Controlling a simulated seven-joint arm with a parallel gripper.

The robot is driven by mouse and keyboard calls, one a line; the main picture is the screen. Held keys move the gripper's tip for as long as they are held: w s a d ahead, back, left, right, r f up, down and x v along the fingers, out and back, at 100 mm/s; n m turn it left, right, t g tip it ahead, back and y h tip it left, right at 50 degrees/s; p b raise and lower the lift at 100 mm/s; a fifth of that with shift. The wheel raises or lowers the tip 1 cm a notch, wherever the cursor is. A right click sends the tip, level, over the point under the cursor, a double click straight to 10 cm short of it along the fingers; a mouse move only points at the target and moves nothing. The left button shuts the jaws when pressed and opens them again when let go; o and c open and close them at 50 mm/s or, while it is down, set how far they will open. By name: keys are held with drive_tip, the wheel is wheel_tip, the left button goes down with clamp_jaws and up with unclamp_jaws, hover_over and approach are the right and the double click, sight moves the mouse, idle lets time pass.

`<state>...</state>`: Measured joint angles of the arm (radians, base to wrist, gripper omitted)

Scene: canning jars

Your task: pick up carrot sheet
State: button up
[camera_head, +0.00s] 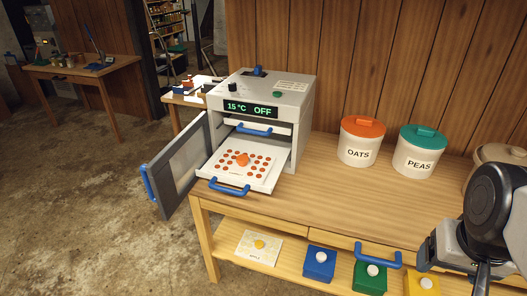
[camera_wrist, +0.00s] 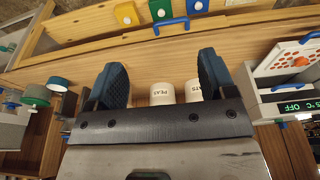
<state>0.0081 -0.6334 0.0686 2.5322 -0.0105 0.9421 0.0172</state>
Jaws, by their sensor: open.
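The carrot sheet (camera_head: 252,174) is white, with rows of orange carrot discs and a larger orange knob in its middle. It lies on a pulled-out shelf with a blue handle (camera_head: 230,187), in front of the open dryer (camera_head: 262,92). In the wrist view the sheet (camera_wrist: 292,52) shows at the upper right, cut by the picture's edge. My gripper (camera_wrist: 162,75) is open, with nothing between its blue fingers. It is over the right part of the bench, well apart from the sheet. In the head view my wrist shows at the lower right.
The dryer's door (camera_head: 180,165) stands open to the left. Its display reads 15 °C and OFF. OATS (camera_head: 361,142) and PEAS (camera_head: 420,152) canisters stand at the back of the bench. Blue (camera_head: 319,264), green and yellow boxes sit on the lower shelf. The bench middle is clear.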

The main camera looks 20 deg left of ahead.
drive_tip(key=shift+o, duration=0.2)
drive_tip(key=w+a+r+m, duration=0.2)
drive_tip(key=w+a+m, duration=0.15)
drive_tip(key=w, duration=0.55)
drive_tip(key=w+a+r+m, duration=0.2)
drive_tip(key=w+a, duration=0.3)
drive_tip(key=w, duration=0.3)
drive_tip(key=m+g, duration=0.3)
drive_tip(key=m, duration=0.9)
hover_over(243, 158)
drive_tip(key=f, duration=1.9)
drive_tip(key=shift+d, duration=0.25)
drive_tip(key=shift+w+a+f, duration=0.1)
drive_tip(key=shift+a+f, duration=0.15)
drive_tip(key=shift+a, duration=0.15)
drive_tip(key=shift+f, duration=1.3)
